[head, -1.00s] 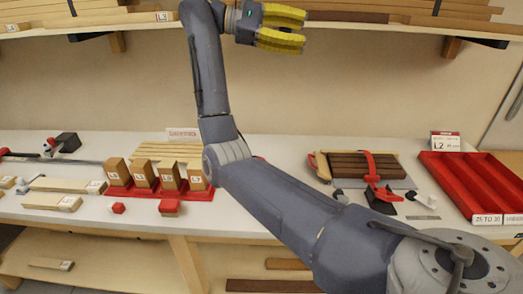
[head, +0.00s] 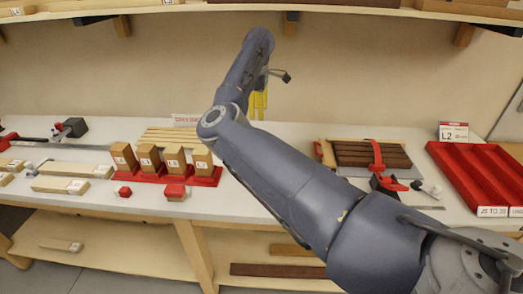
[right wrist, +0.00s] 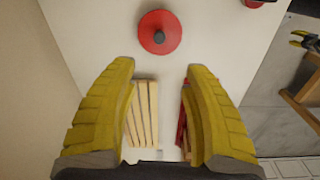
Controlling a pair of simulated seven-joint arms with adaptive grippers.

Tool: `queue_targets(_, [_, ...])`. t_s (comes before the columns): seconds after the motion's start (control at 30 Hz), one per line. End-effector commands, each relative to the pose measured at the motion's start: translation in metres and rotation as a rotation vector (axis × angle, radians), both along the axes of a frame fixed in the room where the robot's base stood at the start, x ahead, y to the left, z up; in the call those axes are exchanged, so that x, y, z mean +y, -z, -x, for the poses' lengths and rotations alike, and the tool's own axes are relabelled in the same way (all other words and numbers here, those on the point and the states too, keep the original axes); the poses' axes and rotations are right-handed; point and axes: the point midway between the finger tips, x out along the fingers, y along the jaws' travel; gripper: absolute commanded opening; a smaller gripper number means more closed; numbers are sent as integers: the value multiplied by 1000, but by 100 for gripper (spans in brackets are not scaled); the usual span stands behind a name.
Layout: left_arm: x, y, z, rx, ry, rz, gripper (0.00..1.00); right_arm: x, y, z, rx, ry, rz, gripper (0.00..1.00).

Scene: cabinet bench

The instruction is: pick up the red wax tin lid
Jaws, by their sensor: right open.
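The red wax tin lid appears to be the round red disc (right wrist: 158,46) with a dark knob at its centre, lying flat on the white bench in the right wrist view. In the head view it does not show; my right arm covers that part of the bench. My right gripper (right wrist: 161,68) has its yellow fingers spread wide with nothing between them. The disc lies beyond the fingertips in that view, apart from them. In the head view the right gripper (head: 259,103) points down behind my arm. My left gripper is not in view.
Wooden slats (head: 168,138) and a red rack of upright wooden blocks (head: 208,181) stand left of my arm. A clamped dark wood stack (head: 370,153) and a red divided tray (head: 475,178) are at the right. A shelf (head: 330,14) runs above the bench.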

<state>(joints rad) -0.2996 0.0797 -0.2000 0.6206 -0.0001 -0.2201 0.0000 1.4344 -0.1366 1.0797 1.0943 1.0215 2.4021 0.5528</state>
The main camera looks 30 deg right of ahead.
Motion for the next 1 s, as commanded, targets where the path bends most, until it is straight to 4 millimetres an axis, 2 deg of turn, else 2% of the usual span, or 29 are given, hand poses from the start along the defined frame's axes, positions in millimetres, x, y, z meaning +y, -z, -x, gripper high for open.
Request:
queue_targets(0.3, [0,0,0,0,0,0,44,-2,58,0,5,0,1,49])
queue_targets(0.5, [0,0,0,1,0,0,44,-4,90,-1,4,1,3,49])
queue_targets(0.63, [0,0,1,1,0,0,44,-4,104,-2,3,1,3,49])
queue_targets(1.0, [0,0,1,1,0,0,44,-5,125,-2,5,0,4,49])
